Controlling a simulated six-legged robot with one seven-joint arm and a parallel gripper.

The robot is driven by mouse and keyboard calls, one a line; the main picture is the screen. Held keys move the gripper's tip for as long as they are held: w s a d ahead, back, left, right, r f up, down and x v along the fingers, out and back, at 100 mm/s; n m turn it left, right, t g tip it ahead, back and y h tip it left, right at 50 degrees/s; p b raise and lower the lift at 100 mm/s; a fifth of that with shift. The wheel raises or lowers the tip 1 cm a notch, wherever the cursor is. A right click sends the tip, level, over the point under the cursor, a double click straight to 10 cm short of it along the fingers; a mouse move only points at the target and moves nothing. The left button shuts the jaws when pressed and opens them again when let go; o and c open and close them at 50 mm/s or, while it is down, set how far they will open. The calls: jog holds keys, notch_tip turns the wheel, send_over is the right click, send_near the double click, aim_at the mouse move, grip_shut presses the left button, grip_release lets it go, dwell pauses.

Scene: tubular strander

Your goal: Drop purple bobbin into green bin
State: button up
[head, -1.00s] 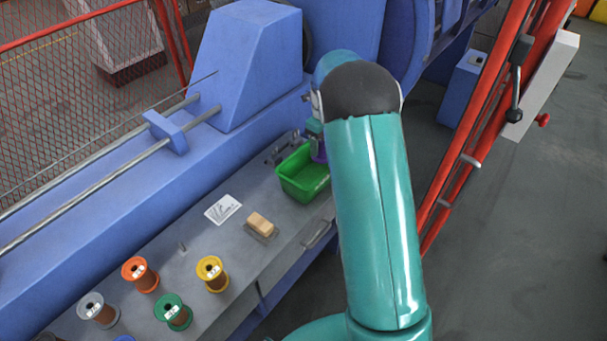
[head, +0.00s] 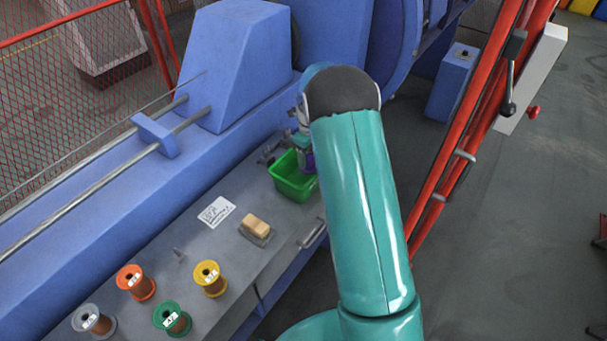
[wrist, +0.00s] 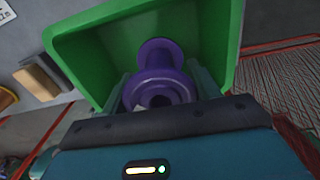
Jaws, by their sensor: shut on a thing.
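The purple bobbin (wrist: 160,85) is held between the fingers of my gripper (wrist: 160,92) in the wrist view. Behind it is the open inside of the green bin (wrist: 92,62). In the head view the green bin (head: 292,183) stands on the grey bench, and a bit of the purple bobbin (head: 309,163) shows at its right side, over the bin. My gripper (head: 304,155) points down there, mostly hidden by my arm. I cannot tell whether the bobbin touches the bin floor.
Orange (head: 136,282), yellow (head: 210,278), green (head: 172,320) and grey (head: 94,321) bobbins stand on the bench at lower left. A wooden block (head: 256,226) and a paper card (head: 216,211) lie nearer the bin. Red rails (head: 470,150) rise at right.

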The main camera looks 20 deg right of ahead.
jog(key=o, duration=1.1)
jog(key=shift+c, duration=0.2)
jog(key=shift+r, duration=0.15)
notch_tip(320, 180, up, 14)
jog(key=shift+f, duration=0.2)
